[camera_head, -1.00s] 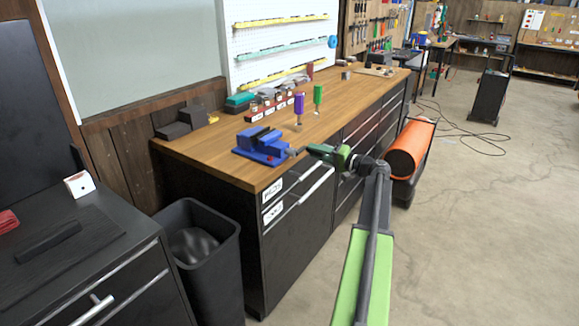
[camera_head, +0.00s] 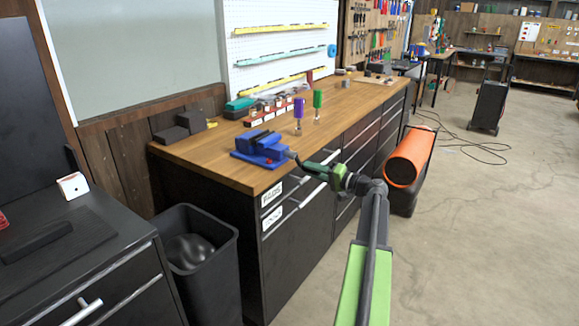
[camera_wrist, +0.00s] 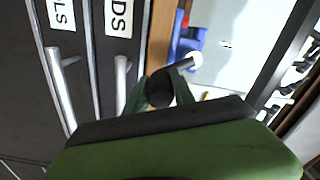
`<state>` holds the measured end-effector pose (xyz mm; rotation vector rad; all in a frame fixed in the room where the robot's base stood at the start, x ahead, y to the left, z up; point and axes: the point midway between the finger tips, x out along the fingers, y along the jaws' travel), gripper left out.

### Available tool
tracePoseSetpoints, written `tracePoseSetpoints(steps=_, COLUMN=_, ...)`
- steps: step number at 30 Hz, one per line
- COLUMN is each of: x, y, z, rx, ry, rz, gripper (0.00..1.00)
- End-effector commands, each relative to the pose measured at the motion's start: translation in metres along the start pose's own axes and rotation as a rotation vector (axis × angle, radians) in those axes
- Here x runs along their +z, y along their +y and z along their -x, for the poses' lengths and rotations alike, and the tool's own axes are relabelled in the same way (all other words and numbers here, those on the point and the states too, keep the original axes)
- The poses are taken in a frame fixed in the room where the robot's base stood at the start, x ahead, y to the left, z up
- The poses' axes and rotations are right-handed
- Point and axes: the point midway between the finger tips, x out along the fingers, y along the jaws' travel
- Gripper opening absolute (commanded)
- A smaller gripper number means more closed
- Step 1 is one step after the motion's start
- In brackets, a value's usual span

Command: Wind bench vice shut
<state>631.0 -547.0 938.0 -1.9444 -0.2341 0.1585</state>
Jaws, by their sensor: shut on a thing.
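The blue bench vice (camera_head: 262,147) sits on the near end of the wooden workbench, by its front edge. Its grey screw and handle (camera_head: 291,155) point toward my arm. My gripper (camera_head: 305,164) reaches in from the right at the handle and is shut on it. In the wrist view the dark round handle end (camera_wrist: 160,88) sits between my green fingers, with a grey bar beside it. Part of the blue vice (camera_wrist: 186,44) shows behind. The gap between the vice jaws is too small to judge.
The workbench (camera_head: 215,158) carries a purple-handled tool (camera_head: 298,107) and a green-handled tool (camera_head: 317,100) behind the vice. Drawer handles (camera_head: 312,194) stick out below my gripper. A black bin (camera_head: 200,250) stands at the left. An orange cylinder (camera_head: 410,158) is at the right.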

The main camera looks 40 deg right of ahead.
Motion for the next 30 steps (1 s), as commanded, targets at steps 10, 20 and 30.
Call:
tracePoseSetpoints(steps=10, x=0.013, y=0.002, z=-0.001, rx=-0.001, ry=-0.003, rz=0.0, gripper=0.0)
tracePoseSetpoints(steps=20, x=0.049, y=-0.013, z=-0.001, rx=-0.005, ry=-0.004, rz=-0.001, gripper=0.0)
tracePoseSetpoints(steps=30, x=0.052, y=-0.028, z=-0.001, rx=-0.007, ry=-0.002, rz=-0.002, gripper=0.0)
